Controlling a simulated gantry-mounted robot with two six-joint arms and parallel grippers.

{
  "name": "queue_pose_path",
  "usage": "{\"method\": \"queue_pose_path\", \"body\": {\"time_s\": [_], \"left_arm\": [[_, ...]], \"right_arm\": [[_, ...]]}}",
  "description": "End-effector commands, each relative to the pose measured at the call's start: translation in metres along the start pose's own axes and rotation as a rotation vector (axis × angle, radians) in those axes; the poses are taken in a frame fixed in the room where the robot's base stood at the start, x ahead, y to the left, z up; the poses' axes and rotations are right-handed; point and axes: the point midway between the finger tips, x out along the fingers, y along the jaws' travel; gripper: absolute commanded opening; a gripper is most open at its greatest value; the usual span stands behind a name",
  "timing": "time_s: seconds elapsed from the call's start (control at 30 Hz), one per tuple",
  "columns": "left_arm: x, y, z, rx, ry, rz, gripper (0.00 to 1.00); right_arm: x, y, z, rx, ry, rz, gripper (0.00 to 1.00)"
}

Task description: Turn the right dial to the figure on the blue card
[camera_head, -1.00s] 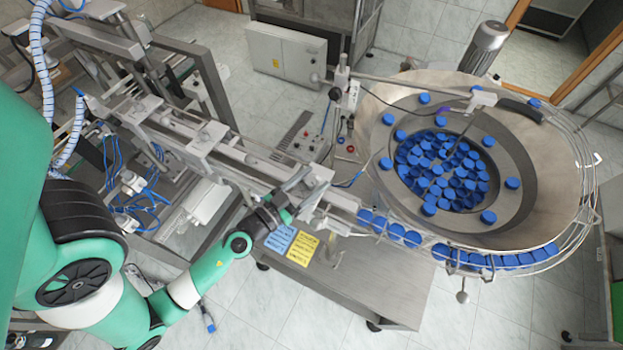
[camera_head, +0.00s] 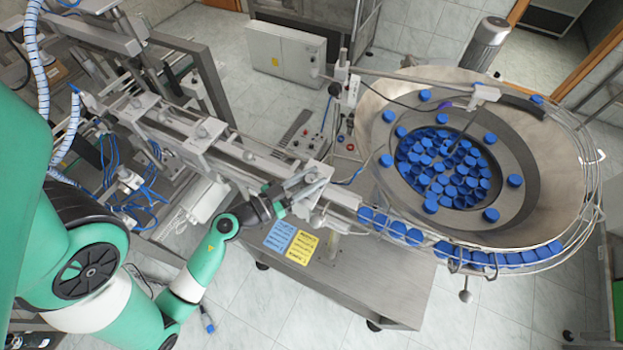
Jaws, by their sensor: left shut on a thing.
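The blue card (camera_head: 280,236) lies on the front of the steel table, beside a yellow card (camera_head: 302,247). Both carry lines of writing too small to read. My left gripper (camera_head: 312,185) is at the rail end where the cap chute begins, just above and behind the cards. Its jaws are shut on a small part there, apparently a dial; the fingers and the small size hide its figures. I cannot tell the right dial from any other dial. My right gripper is not in view.
A steel feeder bowl (camera_head: 545,190) with many blue caps fills the right side. The chute (camera_head: 400,233) carries caps towards my left gripper. Rails and brackets (camera_head: 205,135) stand to the left. The front of the steel table (camera_head: 375,290) is bare.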

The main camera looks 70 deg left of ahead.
Motion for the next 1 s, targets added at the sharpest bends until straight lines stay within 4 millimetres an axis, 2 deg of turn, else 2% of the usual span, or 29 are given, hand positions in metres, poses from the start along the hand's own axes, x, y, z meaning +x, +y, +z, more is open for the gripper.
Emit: {"method": "queue_pose_path", "body": {"time_s": [0.13,0.5,1.0], "left_arm": [[-0.0006,-0.0031,-0.0032,0.000,0.001,0.096,0.00],[-0.0004,-0.0003,-0.0046,0.007,0.017,0.319,0.00],[-0.0016,0.0012,-0.0066,0.008,0.019,0.382,0.00]], "right_arm": [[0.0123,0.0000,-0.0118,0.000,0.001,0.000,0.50],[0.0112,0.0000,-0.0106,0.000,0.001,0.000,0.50],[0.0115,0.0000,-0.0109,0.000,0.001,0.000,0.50]]}}
